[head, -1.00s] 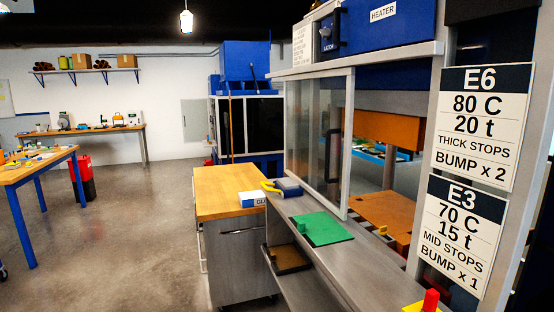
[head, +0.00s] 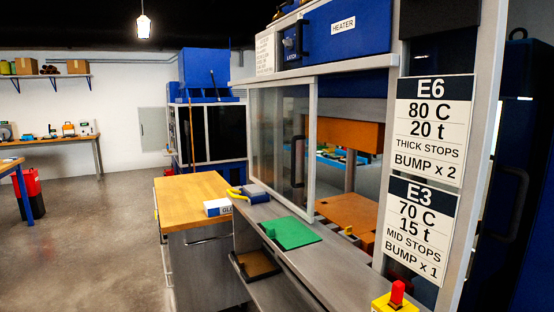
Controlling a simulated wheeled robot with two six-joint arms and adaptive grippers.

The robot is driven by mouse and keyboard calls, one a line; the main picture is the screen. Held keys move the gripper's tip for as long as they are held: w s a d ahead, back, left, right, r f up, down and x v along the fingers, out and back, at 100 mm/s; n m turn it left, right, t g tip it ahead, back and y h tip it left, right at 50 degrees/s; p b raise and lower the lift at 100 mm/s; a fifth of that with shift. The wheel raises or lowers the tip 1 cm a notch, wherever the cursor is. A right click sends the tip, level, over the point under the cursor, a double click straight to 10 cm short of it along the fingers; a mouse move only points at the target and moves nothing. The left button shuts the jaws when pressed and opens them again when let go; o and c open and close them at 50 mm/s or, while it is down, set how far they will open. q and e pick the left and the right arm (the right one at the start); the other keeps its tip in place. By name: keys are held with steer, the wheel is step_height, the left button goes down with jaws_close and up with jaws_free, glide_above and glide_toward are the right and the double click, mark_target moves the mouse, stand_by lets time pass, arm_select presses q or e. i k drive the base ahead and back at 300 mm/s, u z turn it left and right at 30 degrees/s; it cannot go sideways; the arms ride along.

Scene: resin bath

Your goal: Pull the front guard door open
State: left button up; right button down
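The front guard door (head: 262,140) is a clear sliding panel in a grey frame on the front of the press. It covers the left part of the opening. Its dark vertical handle (head: 298,162) stands near the panel's right edge. To the right of the panel the opening is uncovered and shows an orange upper block (head: 345,134) and an orange lower block (head: 346,210). Neither of my grippers is in view.
A grey shelf with a green plate (head: 290,232) runs below the door. A wood-topped cabinet (head: 190,197) stands to the left. A yellow box with a red button (head: 396,296) is at the lower right. The floor (head: 105,230) at left is open.

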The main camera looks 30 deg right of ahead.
mark_target(309, 216)
steer(key=i, duration=1.45)
steer(key=z, duration=1.75)
